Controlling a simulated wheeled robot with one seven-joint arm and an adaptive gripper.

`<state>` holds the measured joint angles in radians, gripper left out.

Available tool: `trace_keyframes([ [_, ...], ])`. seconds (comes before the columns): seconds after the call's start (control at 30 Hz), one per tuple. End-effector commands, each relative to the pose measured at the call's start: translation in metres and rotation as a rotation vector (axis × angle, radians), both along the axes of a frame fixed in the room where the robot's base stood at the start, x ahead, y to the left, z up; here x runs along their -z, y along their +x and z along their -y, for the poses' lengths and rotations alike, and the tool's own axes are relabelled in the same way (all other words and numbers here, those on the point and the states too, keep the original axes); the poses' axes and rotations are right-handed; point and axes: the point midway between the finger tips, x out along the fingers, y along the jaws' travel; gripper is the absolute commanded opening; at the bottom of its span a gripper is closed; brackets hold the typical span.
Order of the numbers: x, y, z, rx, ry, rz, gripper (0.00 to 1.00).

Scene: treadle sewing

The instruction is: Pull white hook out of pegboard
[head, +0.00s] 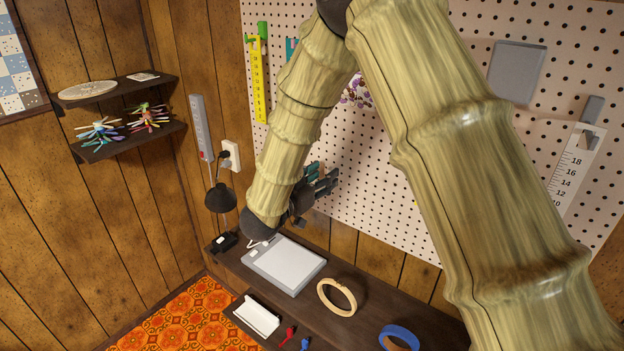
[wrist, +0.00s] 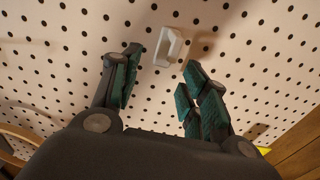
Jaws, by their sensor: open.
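The white hook (wrist: 167,46) sits on the white pegboard (wrist: 70,18) in the wrist view, just past my fingertips and roughly in line with the gap between them. The hook looks apart from both fingers. In the head view my gripper (head: 318,182) is near the lower part of the pegboard (head: 400,215), partly behind my arm. I cannot make out the white hook there.
Below the pegboard is a dark bench (head: 365,305) with a grey-white flat device (head: 285,263), an embroidery hoop (head: 337,297), a blue tape roll (head: 398,337) and a black lamp (head: 220,198). A yellow ruler (head: 259,80) and metal ruler (head: 578,170) hang on the board.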

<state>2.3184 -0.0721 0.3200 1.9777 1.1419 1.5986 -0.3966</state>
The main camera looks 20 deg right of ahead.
Motion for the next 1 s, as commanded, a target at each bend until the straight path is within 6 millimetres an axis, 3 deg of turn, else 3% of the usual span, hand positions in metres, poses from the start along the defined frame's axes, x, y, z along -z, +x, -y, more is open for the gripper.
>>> trace_keyframes([
  [0.23,-0.001,0.014,0.018,0.001,0.0,0.0,0.45],
  [0.63,0.0,0.017,0.022,-0.001,-0.001,-0.001,0.45],
  [0.87,0.0,0.017,0.022,-0.001,0.0,0.0,0.03],
  [0.93,0.0,0.017,0.022,-0.001,-0.001,-0.001,0.0],
  [0.97,0.0,0.017,0.022,-0.001,-0.001,-0.001,0.17],
  [1.0,0.0,0.017,0.022,-0.001,-0.001,-0.001,0.09],
])
